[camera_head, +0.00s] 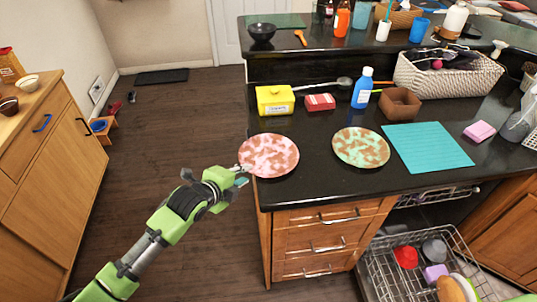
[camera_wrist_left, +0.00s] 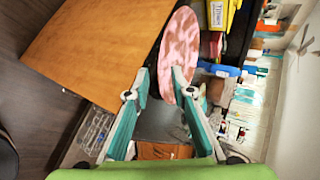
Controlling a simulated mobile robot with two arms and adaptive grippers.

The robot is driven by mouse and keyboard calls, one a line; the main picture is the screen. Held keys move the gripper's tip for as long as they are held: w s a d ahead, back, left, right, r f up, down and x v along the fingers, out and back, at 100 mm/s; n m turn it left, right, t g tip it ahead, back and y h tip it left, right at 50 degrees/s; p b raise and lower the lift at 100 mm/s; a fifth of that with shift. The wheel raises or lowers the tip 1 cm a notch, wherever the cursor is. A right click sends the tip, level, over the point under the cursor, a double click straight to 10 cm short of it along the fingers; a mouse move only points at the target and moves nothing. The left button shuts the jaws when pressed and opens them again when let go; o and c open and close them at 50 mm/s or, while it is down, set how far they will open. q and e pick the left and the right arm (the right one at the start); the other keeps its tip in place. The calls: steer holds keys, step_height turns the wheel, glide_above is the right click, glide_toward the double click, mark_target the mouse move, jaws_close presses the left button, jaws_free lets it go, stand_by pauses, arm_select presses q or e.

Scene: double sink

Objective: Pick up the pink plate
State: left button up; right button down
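The pink plate (camera_head: 268,155), mottled pink and brown, lies flat on the black counter near its left front corner. It also shows edge-tilted in the left wrist view (camera_wrist_left: 181,38). My left gripper (camera_head: 243,174) is at the plate's left rim. In the left wrist view its two teal fingers (camera_wrist_left: 161,78) are apart, and the near rim of the plate shows between them, closer to the right finger, which hides part of it. I cannot tell whether a finger touches the plate. My right gripper is not in view.
A mottled green plate (camera_head: 361,147) lies right of the pink one, beside a teal mat (camera_head: 428,147). An open dishwasher rack (camera_head: 385,277) is below.

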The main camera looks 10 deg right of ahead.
arm_select(q)
steer(key=x, duration=0.3)
steer(key=shift+c, duration=0.5)
jaws_close()
steer(key=shift+r, duration=0.15)
